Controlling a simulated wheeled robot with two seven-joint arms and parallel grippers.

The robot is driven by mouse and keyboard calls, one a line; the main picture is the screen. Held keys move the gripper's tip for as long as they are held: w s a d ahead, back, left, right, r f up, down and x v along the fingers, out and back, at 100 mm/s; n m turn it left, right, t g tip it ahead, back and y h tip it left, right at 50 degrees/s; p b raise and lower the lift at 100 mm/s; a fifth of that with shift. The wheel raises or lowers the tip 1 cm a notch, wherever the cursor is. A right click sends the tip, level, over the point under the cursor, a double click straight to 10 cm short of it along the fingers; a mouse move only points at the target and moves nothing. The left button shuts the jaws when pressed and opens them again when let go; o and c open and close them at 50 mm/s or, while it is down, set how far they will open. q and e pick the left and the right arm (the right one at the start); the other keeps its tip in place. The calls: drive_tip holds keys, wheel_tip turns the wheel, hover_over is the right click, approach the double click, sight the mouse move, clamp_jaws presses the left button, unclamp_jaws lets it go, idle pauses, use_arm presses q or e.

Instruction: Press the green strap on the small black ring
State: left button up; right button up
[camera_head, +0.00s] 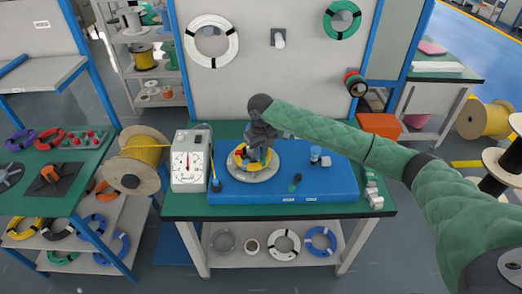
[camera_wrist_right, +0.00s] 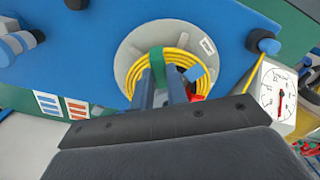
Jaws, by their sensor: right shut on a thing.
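My right gripper (camera_head: 250,157) reaches down onto a yellow cable coil on a round grey disc (camera_head: 262,176) at the middle of the workbench. In the right wrist view, a green strap (camera_wrist_right: 157,58) lies at the coil (camera_wrist_right: 185,58), right at the tips of my right gripper (camera_wrist_right: 163,75). The gripper is shut on the strap; its exact grip is partly hidden by the fingers. A blue piece (camera_wrist_right: 194,73) and a red piece (camera_wrist_right: 196,97) sit at the coil's right side. I cannot make out a small black ring at the coil. My left gripper is not in view.
The disc stands on a blue base plate (camera_head: 320,185). A white gauge box (camera_head: 190,165) stands left of it, beside a yellow cable spool (camera_head: 136,158). An orange box (camera_head: 380,124) sits behind right.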

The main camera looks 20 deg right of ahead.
drive_tip(key=shift+f, duration=0.7)
drive_tip(key=shift+f, duration=0.45)
idle(0.5)
drive_tip(key=shift+f, duration=0.1)
idle(0.4)
drive_tip(key=shift+p, duration=0.4)
drive_tip(key=shift+s+f+p, duration=0.1)
drive_tip(key=shift+f+p, duration=0.05)
drive_tip(key=shift+p, duration=0.25)
idle(1.1)
idle(0.4)
